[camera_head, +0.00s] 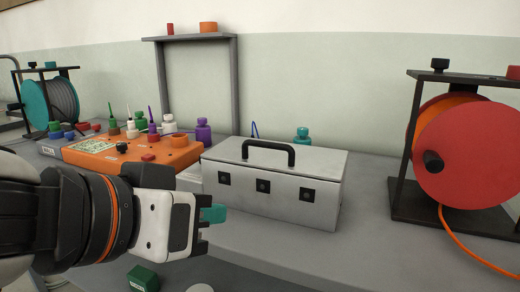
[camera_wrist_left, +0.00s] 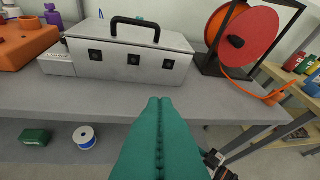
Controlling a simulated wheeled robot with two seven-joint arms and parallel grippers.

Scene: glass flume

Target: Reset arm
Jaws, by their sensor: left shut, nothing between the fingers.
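My left gripper (camera_head: 213,214) comes in from the left in the head view, in front of the bench. Its teal fingers are closed together with nothing between them. In the left wrist view the shut fingers (camera_wrist_left: 158,140) point toward the bench's front edge, below a grey metal case (camera_wrist_left: 125,52). The same case (camera_head: 270,186) has a black handle and stands to the right of the gripper in the head view, apart from it.
An orange box (camera_head: 130,152) with bottles stands at the back left. A red and orange cable reel (camera_head: 465,155) is at the right, its orange cable trailing on the bench. A grey frame (camera_head: 161,85) stands behind. Below are a green box (camera_wrist_left: 35,138) and a wire spool (camera_wrist_left: 85,137).

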